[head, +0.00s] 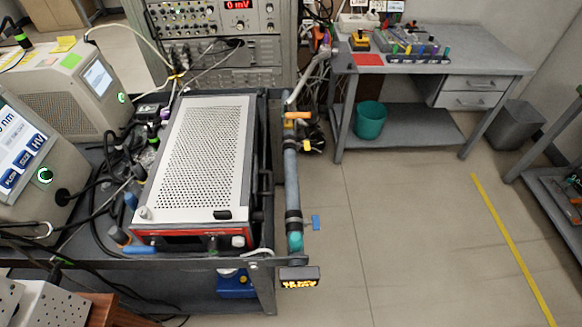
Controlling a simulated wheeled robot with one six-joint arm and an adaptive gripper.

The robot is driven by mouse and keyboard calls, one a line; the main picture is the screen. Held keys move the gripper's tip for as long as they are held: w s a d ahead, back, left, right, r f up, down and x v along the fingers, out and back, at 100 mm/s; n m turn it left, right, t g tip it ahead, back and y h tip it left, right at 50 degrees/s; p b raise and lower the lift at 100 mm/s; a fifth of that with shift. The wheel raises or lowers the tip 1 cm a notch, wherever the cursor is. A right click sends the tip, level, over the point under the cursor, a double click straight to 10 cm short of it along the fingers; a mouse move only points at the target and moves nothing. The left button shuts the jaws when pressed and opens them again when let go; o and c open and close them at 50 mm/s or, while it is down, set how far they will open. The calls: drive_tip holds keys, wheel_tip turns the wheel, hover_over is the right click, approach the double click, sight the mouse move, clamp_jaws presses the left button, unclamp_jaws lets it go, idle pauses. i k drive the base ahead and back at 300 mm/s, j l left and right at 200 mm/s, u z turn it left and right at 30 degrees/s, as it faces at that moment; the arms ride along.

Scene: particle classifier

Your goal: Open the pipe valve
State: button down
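A grey-blue pipe (291,180) runs down along the right side of the instrument cart. Near its upper part is an orange handle (297,116), pointing sideways across the pipe. A small yellow part (307,146) sits below it. Lower down, a small blue handle (315,222) sticks out to the right of a dark fitting, above a teal section (295,242). I cannot tell which handle is the task's valve or whether it is open. My gripper is not in view.
The cart (262,290) carries a perforated metal instrument (205,150), screen units at left and many loose cables. A display box (299,277) sticks out below the pipe. A workbench (430,45) with a teal bin (370,120) stands behind. The floor right of the pipe is clear.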

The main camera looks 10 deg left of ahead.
sight(289, 115)
drive_tip(key=i+l+z, duration=0.3)
drive_tip(key=i, duration=0.25)
drive_tip(key=i+z, duration=0.35)
drive_tip(key=i, duration=0.25)
drive_tip(key=i+l+u, duration=0.1)
drive_tip(key=i+u, duration=0.35)
drive_tip(key=i+l+u, duration=0.3)
drive_tip(key=i+u, duration=0.15)
drive_tip(key=i+l+u, duration=0.45)
drive_tip(key=k+j, duration=0.05)
drive_tip(key=k, duration=0.05)
